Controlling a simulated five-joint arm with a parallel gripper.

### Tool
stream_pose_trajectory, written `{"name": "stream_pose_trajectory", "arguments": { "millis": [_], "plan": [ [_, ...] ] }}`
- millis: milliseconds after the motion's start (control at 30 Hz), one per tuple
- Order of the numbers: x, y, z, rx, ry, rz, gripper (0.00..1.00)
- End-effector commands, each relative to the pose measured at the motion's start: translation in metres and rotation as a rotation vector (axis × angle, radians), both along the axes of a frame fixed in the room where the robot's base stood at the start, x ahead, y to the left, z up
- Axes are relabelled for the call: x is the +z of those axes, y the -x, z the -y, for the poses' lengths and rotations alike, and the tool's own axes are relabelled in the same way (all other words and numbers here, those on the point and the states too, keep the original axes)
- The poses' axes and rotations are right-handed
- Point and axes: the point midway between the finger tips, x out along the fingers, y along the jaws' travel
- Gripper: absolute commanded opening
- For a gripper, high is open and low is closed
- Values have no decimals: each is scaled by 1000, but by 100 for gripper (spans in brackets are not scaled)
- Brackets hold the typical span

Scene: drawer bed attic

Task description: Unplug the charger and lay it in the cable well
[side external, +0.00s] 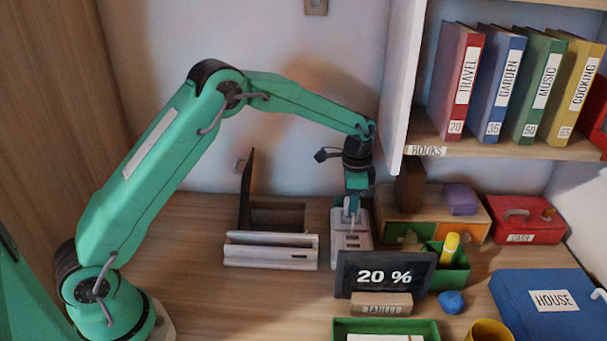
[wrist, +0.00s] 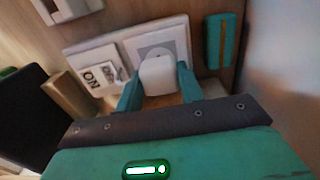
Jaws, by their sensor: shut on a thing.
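My gripper (side external: 351,217) is over the pale socket block (side external: 338,258), pointing down at its top. In the wrist view the teal fingers (wrist: 159,90) are shut on the white charger (wrist: 158,75), one on each side. The charger is in front of the light square socket plate (wrist: 150,42). I cannot tell whether its pins are fully seated. An ON/OFF switch (wrist: 100,78) is beside it. A pale trough-like box (side external: 270,254) with a dark raised panel (side external: 246,190) stands just left of the block. It may be the cable well; its inside is mostly hidden.
A tablet (side external: 384,274) showing 20 % stands in front of the socket block, behind a wooden label block (side external: 381,304). A green box (side external: 452,270) with a yellow marker is to the right. A shelf panel (side external: 398,85) rises close to my wrist. The desk at front left is clear.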

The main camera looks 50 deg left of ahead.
Motion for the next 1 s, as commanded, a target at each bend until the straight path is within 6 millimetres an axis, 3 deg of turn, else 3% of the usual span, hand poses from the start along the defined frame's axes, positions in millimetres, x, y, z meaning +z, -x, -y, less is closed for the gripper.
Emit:
{"name": "stream_pose_trajectory", "arguments": {
  "millis": [1000],
  "plan": [
    [29,0,0,0,0,1,1]
  ]
}}
